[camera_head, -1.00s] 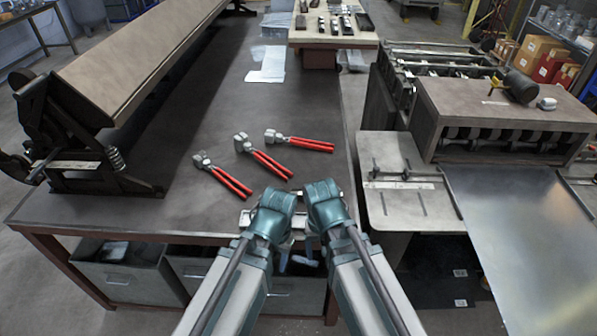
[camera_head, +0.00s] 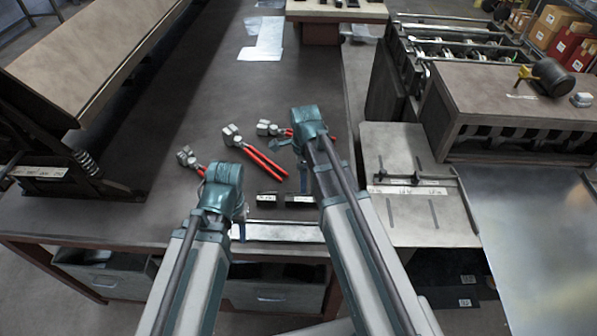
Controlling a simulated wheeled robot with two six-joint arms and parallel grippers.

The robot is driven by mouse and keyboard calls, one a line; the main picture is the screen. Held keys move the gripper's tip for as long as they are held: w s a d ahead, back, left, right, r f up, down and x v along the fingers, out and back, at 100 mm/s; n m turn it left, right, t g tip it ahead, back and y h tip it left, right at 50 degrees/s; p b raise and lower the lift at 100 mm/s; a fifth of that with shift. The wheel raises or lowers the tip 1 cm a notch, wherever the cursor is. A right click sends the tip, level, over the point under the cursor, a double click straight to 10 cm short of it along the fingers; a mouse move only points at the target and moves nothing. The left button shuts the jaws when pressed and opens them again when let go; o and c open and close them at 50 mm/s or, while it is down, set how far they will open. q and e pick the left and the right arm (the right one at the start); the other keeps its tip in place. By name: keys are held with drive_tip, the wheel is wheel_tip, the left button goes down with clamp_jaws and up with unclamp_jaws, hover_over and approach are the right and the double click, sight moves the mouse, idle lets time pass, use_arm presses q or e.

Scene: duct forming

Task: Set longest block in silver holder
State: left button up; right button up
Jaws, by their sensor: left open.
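A long, low silver piece, seemingly the silver holder (camera_head: 285,232), lies along the table's front edge between my arms. Two short dark blocks with pale labels lie just behind it: a left one (camera_head: 267,200) and a right one (camera_head: 299,201). Which block is longest I cannot tell, since my arms cover part of this area. My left gripper (camera_head: 240,217) is open, low beside the holder's left end; its fingers are mostly hidden by its wrist. My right gripper (camera_head: 281,148) is farther back over the tabletop, near the red-handled pliers; its fingers are too small to read.
Several red-handled pliers (camera_head: 262,162) lie on the dark table (camera_head: 160,205) behind the blocks. A large bending machine (camera_head: 90,50) stands at left. At right are a small grey plate table (camera_head: 415,215) and a roller machine (camera_head: 520,110).

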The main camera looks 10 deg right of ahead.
sight(303, 197)
wheel_tip(303, 197, down, 9)
drive_tip(key=b, duration=0.9)
drive_tip(key=shift+f, duration=0.1)
drive_tip(key=shift+s, duration=0.1)
clamp_jaws()
drive_tip(key=shift+r, duration=0.2)
wheel_tip(303, 197, up, 9)
drive_tip(key=p, duration=0.9)
drive_tip(key=shift+f, duration=0.1)
